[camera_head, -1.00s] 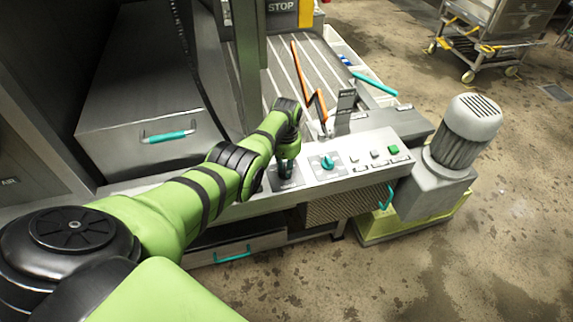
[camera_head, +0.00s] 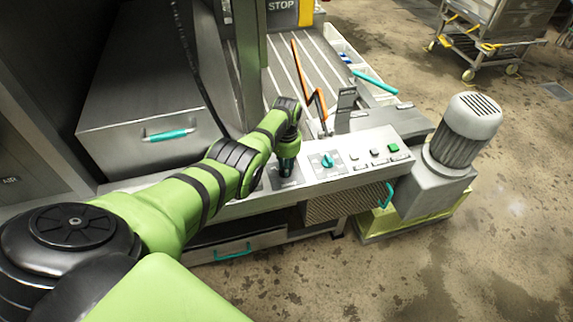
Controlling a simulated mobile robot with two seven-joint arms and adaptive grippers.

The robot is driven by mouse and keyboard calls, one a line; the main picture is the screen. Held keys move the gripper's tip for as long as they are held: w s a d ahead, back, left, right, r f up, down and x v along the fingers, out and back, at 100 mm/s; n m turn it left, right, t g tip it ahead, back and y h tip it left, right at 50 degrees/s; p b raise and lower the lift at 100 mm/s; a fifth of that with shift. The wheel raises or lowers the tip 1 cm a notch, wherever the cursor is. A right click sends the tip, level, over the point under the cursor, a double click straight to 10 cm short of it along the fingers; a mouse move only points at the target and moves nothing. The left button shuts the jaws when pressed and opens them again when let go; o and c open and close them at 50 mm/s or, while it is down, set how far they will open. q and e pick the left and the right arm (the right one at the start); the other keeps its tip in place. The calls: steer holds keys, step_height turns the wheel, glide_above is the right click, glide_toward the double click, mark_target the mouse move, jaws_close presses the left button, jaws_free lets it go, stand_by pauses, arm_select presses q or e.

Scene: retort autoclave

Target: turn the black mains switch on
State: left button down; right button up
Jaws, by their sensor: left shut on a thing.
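My left arm reaches in from the left to the control panel (camera_head: 313,180). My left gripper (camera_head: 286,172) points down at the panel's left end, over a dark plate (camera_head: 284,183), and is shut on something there. The black mains switch itself is hidden under the gripper, so I cannot see which way it points. My right gripper is not in view.
Right of the gripper on the panel are a teal rotary knob (camera_head: 327,160), small white buttons and a green button (camera_head: 393,148). A grey motor (camera_head: 466,128) stands at the right. A drawer with a teal handle (camera_head: 168,135) is behind the arm.

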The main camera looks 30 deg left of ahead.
arm_select(q)
steer(key=c, duration=1.1)
jaws_free()
steer(key=shift+r, duration=0.1)
steer(key=shift+w+r, duration=0.1)
steer(key=shift+r, duration=0.45)
step_height(320, 180, up, 11)
steer(key=shift+f, duration=0.15)
